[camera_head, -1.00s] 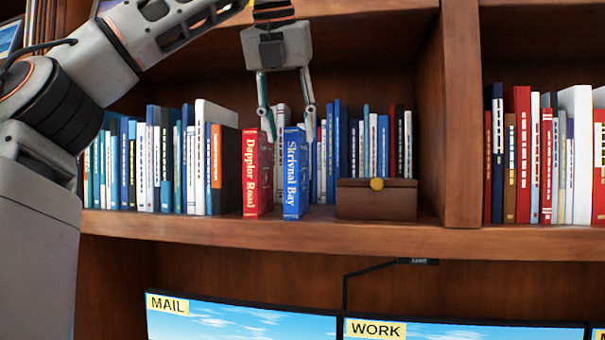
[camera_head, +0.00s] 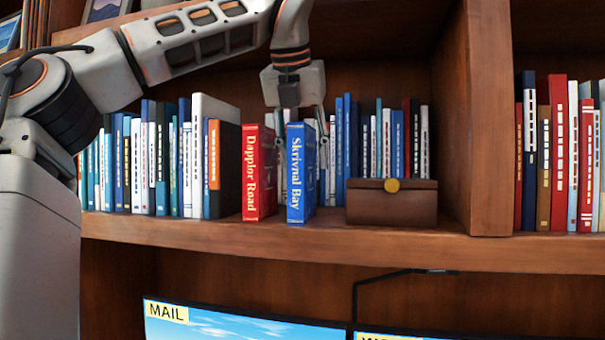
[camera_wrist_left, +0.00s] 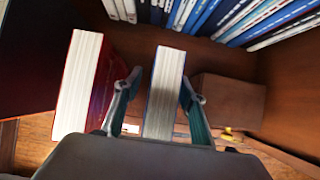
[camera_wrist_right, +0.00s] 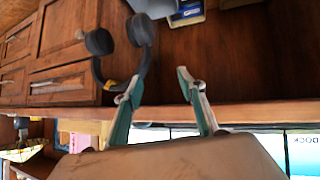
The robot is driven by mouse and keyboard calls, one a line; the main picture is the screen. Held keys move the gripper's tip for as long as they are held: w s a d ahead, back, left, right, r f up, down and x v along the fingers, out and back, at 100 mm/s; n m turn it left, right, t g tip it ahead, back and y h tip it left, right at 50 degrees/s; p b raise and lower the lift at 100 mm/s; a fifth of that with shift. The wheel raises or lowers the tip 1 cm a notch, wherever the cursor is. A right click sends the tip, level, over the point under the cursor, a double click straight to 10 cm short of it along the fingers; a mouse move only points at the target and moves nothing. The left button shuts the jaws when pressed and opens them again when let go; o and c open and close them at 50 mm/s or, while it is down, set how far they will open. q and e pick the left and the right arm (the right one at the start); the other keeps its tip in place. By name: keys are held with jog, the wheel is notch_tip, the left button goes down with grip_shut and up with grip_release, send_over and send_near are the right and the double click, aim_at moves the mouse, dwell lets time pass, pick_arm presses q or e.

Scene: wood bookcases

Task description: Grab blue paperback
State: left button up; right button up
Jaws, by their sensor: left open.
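The blue paperback (camera_head: 299,172), titled "Skrivnal Bay", stands upright on the shelf with its spine facing out. Its white page edges (camera_wrist_left: 165,92) show in the left wrist view. My left gripper (camera_head: 298,116) reaches down over it from above. The left wrist view shows its open fingers (camera_wrist_left: 161,78), one on each side of the book, with gaps visible. In the head view the fingers are mostly hidden behind the books. My right gripper (camera_wrist_right: 160,78) is open and empty in the right wrist view; it is outside the head view.
A brown box (camera_head: 391,208) with a gold clasp sits close on the right. Rows of books stand behind and left. Black headphones (camera_wrist_right: 140,30) and wooden drawers (camera_wrist_right: 65,80) show in the right wrist view.

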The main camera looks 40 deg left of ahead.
pick_arm(q)
jog(key=shift+w+a+f, duration=0.2)
jog(key=shift+w+f, duration=0.2)
jog(key=shift+f, duration=0.2)
grip_shut()
jog(key=shift+r, duration=0.1)
